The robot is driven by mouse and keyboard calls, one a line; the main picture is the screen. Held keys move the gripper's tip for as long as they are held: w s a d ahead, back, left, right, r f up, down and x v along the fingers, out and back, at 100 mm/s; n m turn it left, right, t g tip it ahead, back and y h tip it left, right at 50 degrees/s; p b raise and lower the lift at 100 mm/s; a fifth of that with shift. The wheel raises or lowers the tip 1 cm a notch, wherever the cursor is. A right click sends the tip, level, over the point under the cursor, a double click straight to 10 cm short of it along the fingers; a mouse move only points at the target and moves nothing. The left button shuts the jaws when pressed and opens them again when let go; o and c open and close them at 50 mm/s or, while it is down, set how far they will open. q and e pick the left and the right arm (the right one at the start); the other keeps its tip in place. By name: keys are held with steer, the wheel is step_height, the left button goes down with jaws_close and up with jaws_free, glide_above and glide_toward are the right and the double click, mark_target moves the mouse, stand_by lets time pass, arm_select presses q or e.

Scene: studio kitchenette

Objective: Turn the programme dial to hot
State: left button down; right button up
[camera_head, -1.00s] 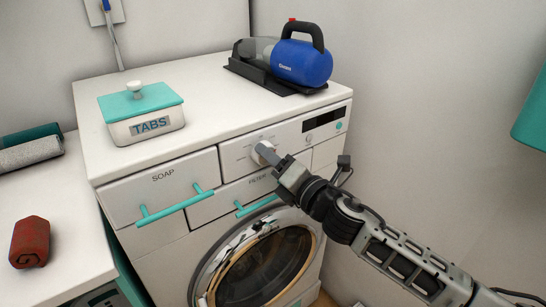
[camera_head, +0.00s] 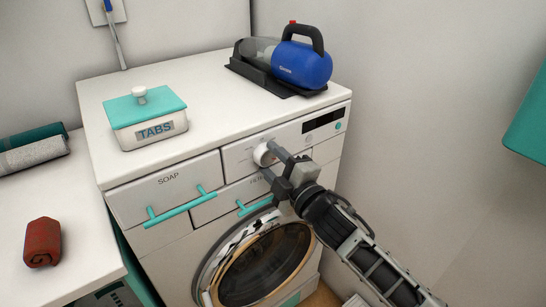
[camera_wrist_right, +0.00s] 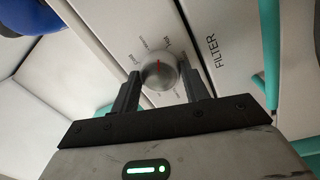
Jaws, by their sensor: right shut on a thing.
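The programme dial (camera_head: 262,155) is a pale round knob on the washing machine's front panel. In the right wrist view the dial (camera_wrist_right: 159,72) has a red pointer line toward the top of the picture, with small labels around it; one at upper right seems to read "hot". My right gripper (camera_head: 273,163) is shut on the dial, one finger on each side; in the head view one finger is above and one below. The washing machine door (camera_head: 262,265) is below. My left gripper is not in view.
The SOAP drawer (camera_head: 165,190) and its teal handle (camera_head: 180,207) are left of the dial, with the FILTER flap's handle (camera_head: 254,206) below. A TABS box (camera_head: 148,122) and blue handheld vacuum (camera_head: 302,64) stand on top. A red rolled cloth (camera_head: 42,243) lies on the left counter.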

steer(key=shift+m+p, duration=0.55)
steer(key=shift+m, duration=1.15)
steer(key=o, duration=1)
steer(key=b+v, duration=0.1)
steer(key=v, duration=1.5)
steer(key=shift+s+a+r+b, duration=0.1)
steer(key=shift+a+r+b, duration=0.1)
steer(key=shift+b, duration=0.15)
steer(key=shift+f, duration=0.1)
